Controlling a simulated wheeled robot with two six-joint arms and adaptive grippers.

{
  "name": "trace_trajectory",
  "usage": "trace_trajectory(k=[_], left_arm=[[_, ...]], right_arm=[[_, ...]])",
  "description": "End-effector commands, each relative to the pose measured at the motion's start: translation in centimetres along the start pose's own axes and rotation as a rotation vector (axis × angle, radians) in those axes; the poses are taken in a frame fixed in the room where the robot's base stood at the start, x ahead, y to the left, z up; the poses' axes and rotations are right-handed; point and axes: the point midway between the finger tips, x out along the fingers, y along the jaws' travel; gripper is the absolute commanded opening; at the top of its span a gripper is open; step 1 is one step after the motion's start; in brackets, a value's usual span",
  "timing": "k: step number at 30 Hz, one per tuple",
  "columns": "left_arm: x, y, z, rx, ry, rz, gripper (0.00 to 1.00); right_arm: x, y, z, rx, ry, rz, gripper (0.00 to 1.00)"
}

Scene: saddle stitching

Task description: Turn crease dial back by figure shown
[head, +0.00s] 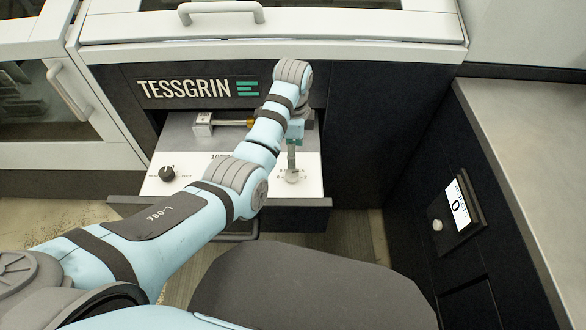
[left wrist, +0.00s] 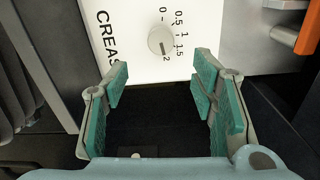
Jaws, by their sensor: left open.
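The crease dial (left wrist: 161,40) is a round grey knob on a white panel in the left wrist view, beside the partly visible word "CREAS". Its printed scale runs from 0 through 0.5, 1 and 1.5 to 2, and its mark seems to face the 2. My left gripper (left wrist: 161,76) is open and empty, its teal pads apart, with the dial beyond the gap between them. In the head view my left gripper (head: 291,163) points down over the right part of the pulled-out drawer's white panel (head: 235,180). My right gripper is not in view.
A black knob (head: 167,174) sits at the panel's left. A grey block with a brass-ended rod (head: 225,123) lies behind it. A small display (head: 459,208) reading 0 is on the dark cabinet at right, beside a round button (head: 437,225). An orange part (left wrist: 308,30) shows at the wrist view's right.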

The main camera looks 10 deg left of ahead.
Motion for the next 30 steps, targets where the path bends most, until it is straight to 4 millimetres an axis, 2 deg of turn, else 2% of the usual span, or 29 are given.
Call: trace_trajectory(k=[1, 3, 9, 13, 20, 30], left_arm=[[2.1, 0.1, 0.0, 0.0, -0.001, 0.004, 0.52], [4.2, 0.1, 0.0, 0.0, -0.002, 0.004, 0.52], [8.9, 0.1, 0.1, -0.003, -0.001, 0.002, 0.52], [10.0, 0.0, 0.2, -0.005, 0.0, 0.0, 0.52], [10.0, 0.0, 0.3, -0.006, 0.0, 0.0, 0.52], [10.0, 0.0, 0.3, -0.006, -0.001, 0.0, 0.04]], right_arm=[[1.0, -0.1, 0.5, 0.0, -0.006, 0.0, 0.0], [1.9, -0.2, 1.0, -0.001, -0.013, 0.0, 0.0], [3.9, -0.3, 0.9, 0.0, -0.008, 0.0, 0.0], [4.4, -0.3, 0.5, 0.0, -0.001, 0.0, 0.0], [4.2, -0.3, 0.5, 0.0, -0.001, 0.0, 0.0], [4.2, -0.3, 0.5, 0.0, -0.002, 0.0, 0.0]])
